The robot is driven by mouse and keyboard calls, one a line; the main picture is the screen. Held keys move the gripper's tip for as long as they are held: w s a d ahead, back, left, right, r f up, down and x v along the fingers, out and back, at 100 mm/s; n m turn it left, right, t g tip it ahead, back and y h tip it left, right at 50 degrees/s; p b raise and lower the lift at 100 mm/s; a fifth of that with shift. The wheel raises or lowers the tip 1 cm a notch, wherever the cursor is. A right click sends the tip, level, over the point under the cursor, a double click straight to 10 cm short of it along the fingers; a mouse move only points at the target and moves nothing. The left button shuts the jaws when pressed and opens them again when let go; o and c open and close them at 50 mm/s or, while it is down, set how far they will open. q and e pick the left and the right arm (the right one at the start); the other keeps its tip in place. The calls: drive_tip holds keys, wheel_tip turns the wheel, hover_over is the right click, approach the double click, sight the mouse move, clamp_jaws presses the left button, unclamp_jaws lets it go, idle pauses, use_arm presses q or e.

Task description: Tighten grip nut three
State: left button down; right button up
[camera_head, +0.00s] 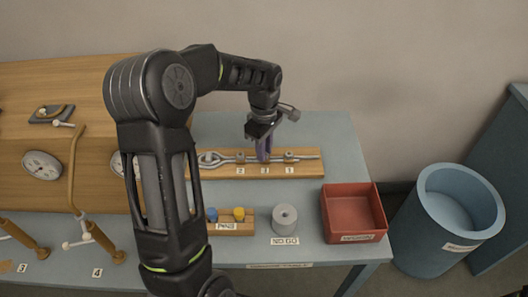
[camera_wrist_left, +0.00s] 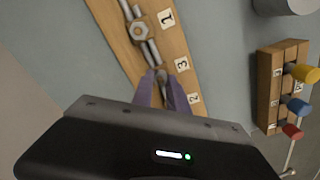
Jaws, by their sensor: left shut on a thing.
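A wooden board (camera_head: 310,168) on the bench carries a metal rod with an eye end (camera_head: 210,158) and number tags 2, 3 and 1. My left gripper (camera_head: 263,155) reaches down to the rod in line with tag 3 (camera_head: 265,170). In the left wrist view its purple fingers (camera_wrist_left: 161,82) are closed around the rod line beside tag 3 (camera_wrist_left: 182,63). They are shut on grip nut three, which they mostly hide. The nut by tag 1 (camera_wrist_left: 141,29) shows clear of the fingers. My right gripper is not in view.
A peg block (camera_head: 227,227) with coloured pegs, a grey cylinder (camera_head: 285,216) and a red tray (camera_head: 352,208) stand in front of the board. A blue bin (camera_head: 425,205) is beside the bench. Gauges and brown handles fill the left.

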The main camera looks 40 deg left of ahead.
use_arm(q)
drive_tip(key=m, duration=0.3)
drive_tip(key=shift+w+m+b, duration=0.1)
drive_tip(key=shift+m+b, duration=0.25)
drive_tip(key=shift+m, duration=0.05)
drive_tip(key=m, duration=0.4)
drive_tip(key=shift+m+b, duration=0.3)
drive_tip(key=m, duration=0.4)
drive_tip(key=shift+m, duration=0.3)
drive_tip(key=m, duration=0.3)
drive_tip(key=shift+d+m, duration=0.1)
drive_tip(key=shift+m, duration=0.2)
drive_tip(key=m, duration=1.2)
drive_tip(key=shift+d+r+m, duration=0.1)
drive_tip(key=shift+m, duration=2.1)
